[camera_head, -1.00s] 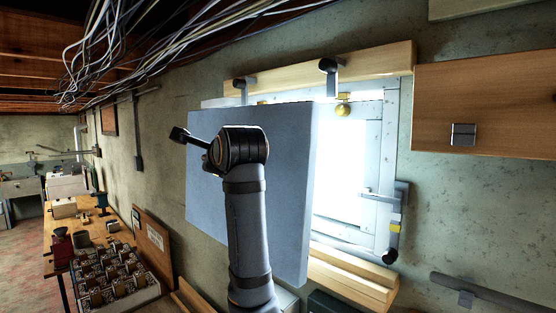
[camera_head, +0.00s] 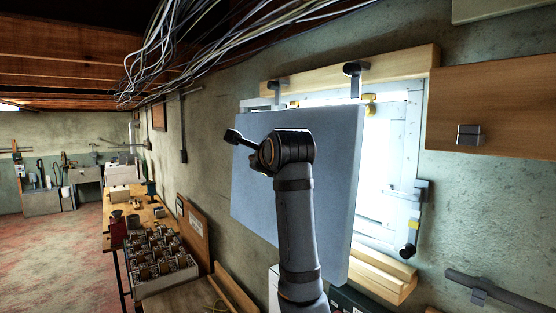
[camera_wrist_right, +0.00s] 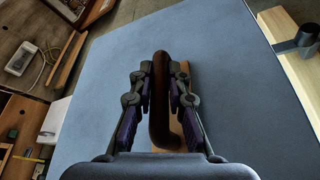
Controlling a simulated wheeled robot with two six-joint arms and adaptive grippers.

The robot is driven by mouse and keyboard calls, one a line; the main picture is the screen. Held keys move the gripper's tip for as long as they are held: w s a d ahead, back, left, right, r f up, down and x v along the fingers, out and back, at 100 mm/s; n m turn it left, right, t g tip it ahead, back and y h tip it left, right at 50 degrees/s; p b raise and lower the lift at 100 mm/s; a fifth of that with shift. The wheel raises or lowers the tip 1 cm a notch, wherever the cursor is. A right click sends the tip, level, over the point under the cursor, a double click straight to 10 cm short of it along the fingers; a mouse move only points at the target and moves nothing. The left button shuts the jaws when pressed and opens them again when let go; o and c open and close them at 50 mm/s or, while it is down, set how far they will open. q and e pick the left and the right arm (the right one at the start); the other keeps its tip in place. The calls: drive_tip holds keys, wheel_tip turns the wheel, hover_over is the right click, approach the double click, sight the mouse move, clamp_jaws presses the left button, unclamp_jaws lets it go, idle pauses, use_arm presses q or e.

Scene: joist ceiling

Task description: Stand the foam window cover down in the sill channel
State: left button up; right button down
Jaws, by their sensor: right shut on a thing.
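The foam window cover (camera_head: 255,195) is a large blue-grey slab, upright and slightly tilted in the head view, in front of the window's left part. It fills much of the right wrist view (camera_wrist_right: 110,80). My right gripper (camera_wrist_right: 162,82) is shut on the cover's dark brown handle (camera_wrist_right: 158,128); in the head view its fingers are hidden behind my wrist. The wooden sill (camera_head: 385,282) shows at the cover's lower right. Most of the sill channel is hidden, so I cannot tell whether the cover's lower edge touches it. My left gripper is not in view.
Dark turn clips sit at the window top, left (camera_head: 277,88) and right (camera_head: 355,70), and another (camera_head: 410,246) at its right side. A wooden cabinet (camera_head: 490,105) is at right. A cluttered bench (camera_head: 165,265) lies left; cables hang above.

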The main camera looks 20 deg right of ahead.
drive_tip(key=shift+s+d+r, duration=0.1)
drive_tip(key=shift+d+r, duration=0.1)
drive_tip(key=shift+d, duration=0.25)
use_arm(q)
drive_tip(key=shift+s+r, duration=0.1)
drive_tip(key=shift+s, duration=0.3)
use_arm(e)
drive_tip(key=w+d, duration=0.2)
drive_tip(key=d, duration=0.7)
drive_tip(key=shift+d+n, duration=0.3)
drive_tip(key=shift+t, duration=0.3)
idle(0.3)
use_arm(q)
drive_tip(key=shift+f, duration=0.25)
